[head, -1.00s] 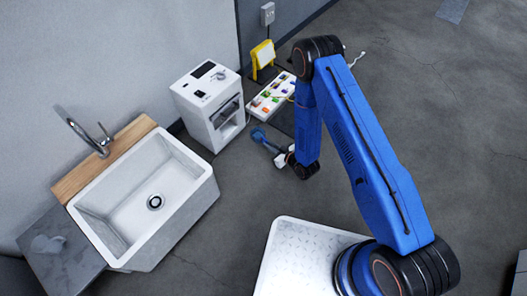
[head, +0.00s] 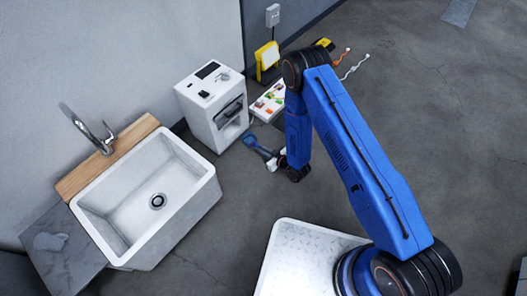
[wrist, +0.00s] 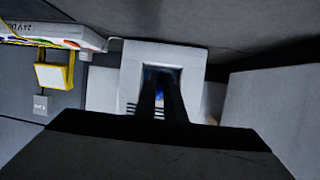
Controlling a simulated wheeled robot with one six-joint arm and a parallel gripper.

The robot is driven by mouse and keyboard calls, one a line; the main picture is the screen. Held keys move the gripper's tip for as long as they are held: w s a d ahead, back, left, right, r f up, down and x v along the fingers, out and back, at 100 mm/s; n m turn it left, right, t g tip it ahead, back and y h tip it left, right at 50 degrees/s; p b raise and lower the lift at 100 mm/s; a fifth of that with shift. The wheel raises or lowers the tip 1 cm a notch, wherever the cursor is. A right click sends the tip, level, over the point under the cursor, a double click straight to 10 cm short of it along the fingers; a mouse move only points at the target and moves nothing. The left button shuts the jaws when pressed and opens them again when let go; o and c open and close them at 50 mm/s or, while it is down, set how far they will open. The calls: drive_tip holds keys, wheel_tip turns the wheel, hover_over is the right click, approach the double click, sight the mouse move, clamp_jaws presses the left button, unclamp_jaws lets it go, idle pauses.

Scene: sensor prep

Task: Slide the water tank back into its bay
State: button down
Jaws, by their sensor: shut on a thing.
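The white machine (head: 196,98) stands on the floor against the wall, with a dark opening (head: 228,112) in the front facing my gripper. My gripper (head: 262,150) is low, in front and to the right of the machine. It is shut on a small blue piece (head: 250,141), which I take to be the water tank. That piece looks apart from the machine front. In the wrist view my dark fingers (wrist: 160,95) point at the machine's white front (wrist: 190,55). Some blue (wrist: 150,77) shows past them. The fingers hide most of the tank and of the opening.
A white tray of small coloured parts (head: 270,100) lies right of the machine, with a yellow-framed panel (head: 267,58) behind it. A white sink (head: 185,185) stands at left. A cable and a yellow item (head: 323,43) lie farther back. The floor before the machine is clear.

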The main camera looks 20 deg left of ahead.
drive_tip(key=shift+s+a+r+x, duration=0.15)
drive_tip(key=shift+x, duration=1.3)
drive_tip(key=shift+s+a+r+x, duration=0.1)
drive_tip(key=shift+x, duration=1.35)
drive_tip(key=w+a, duration=0.4)
drive_tip(key=a, duration=0.6)
drive_tip(key=shift+f, duration=0.2)
drive_tip(key=shift+w+a, duration=0.1)
drive_tip(key=shift+w, duration=0.05)
drive_tip(key=shift+f, duration=0.3)
drive_tip(key=c, duration=1.8)
unclamp_jaws()
drive_tip(key=shift+o, duration=0.2)
drive_tip(key=shift+s+d, duration=0.8)
drive_tip(key=shift+d, duration=1.05)
drive_tip(key=shift+s+d, duration=0.75)
drive_tip(key=shift+d, duration=1.15)
drive_tip(key=shift+s+d, duration=0.8)
drive_tip(key=shift+d, duration=1.05)
